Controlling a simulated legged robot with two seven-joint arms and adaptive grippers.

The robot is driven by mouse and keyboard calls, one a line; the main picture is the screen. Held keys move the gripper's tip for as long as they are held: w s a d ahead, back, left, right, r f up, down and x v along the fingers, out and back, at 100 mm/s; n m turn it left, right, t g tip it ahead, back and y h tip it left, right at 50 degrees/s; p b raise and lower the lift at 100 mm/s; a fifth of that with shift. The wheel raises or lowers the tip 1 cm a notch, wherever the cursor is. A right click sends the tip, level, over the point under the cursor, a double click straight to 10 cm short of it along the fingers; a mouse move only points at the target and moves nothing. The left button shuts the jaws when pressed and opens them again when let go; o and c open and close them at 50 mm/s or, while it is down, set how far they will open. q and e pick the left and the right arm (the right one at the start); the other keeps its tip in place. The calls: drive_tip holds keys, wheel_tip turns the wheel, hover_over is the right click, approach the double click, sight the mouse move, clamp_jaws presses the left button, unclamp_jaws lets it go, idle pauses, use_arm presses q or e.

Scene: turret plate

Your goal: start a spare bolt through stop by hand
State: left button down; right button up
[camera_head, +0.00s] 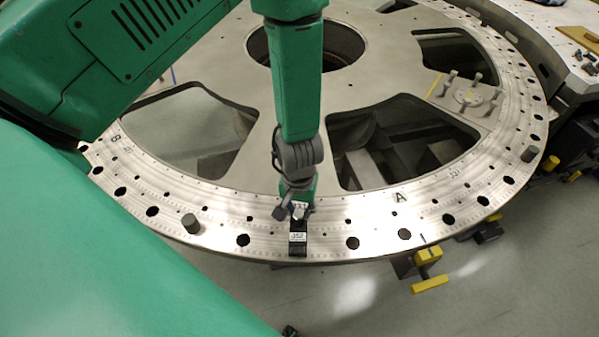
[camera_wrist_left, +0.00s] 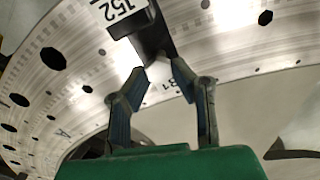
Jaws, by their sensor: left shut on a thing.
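The black stop (camera_head: 298,245) with a white number label sits on the near rim of the turret plate (camera_head: 345,230). It also shows at the top of the left wrist view (camera_wrist_left: 150,35). My left gripper (camera_head: 295,208) reaches down from above at the stop's inner end. In the left wrist view its fingertips (camera_wrist_left: 159,70) are on either side of the stop's dark narrow end, shut on it. I cannot make out a separate bolt between the fingertips. My right gripper is not in view.
A small grey fixture with knobs (camera_head: 468,97) sits on the plate's right. Yellow-handled clamps (camera_head: 428,270) are below the rim. A side table (camera_head: 560,40) is at back right.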

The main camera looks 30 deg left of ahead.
use_arm(q)
drive_tip(key=m, duration=0.4)
drive_tip(key=shift+f+m, duration=0.1)
drive_tip(key=shift+m, duration=0.3)
drive_tip(key=c, duration=1.6)
unclamp_jaws()
drive_tip(key=shift+m, duration=0.4)
drive_tip(key=o, duration=0.6)
drive_tip(key=shift+c, duration=0.2)
wheel_tip(320, 180, up, 7)
drive_tip(key=shift+r, duration=0.1)
